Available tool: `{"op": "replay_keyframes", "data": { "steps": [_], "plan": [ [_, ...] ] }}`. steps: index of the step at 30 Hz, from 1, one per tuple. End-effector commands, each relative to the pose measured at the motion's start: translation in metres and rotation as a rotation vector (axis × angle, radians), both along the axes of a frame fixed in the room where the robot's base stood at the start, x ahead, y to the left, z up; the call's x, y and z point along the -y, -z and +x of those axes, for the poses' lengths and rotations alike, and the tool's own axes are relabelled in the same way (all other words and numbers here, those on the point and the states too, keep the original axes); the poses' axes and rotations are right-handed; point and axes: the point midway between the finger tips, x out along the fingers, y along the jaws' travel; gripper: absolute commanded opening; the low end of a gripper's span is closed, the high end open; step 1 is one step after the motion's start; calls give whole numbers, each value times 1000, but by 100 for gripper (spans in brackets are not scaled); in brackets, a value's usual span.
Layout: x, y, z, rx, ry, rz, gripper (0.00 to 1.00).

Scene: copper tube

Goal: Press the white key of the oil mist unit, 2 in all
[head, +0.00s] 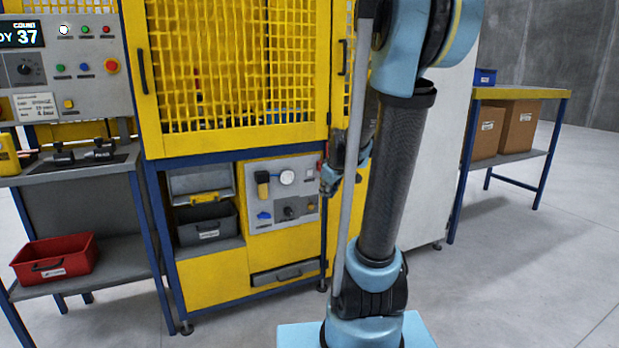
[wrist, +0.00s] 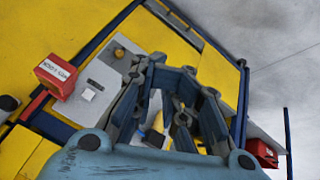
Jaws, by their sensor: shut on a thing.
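The oil mist unit panel (head: 257,222) is a grey plate in the lower front of the yellow machine. Its white key (head: 309,174) is a small square near the upper right corner, right of the round gauge (head: 287,177). It also shows in the wrist view (wrist: 88,94), left of my gripper's fingers. My gripper (head: 328,182) hangs at the panel's right edge, close to the key; contact cannot be made out. In the wrist view its fingers (wrist: 167,75) come together at the tips. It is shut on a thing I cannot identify.
A red labelled box (wrist: 57,76) sits beside the white key. The panel also carries a yellow filter (head: 263,184), a blue valve (head: 264,216) and a black knob (head: 290,211). A grey bin (head: 207,224) stands left of the panel.

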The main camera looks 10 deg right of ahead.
Motion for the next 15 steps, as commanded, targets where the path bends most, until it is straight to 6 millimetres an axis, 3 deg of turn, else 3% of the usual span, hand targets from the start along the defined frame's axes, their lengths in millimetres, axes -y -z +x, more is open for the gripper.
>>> {"op": "replay_keyframes", "data": {
  "steps": [3,15],
  "plan": [
    [3,3,39,45,-63,-35,0],
    [16,30,158,200,-268,-179,0]
  ]
}}
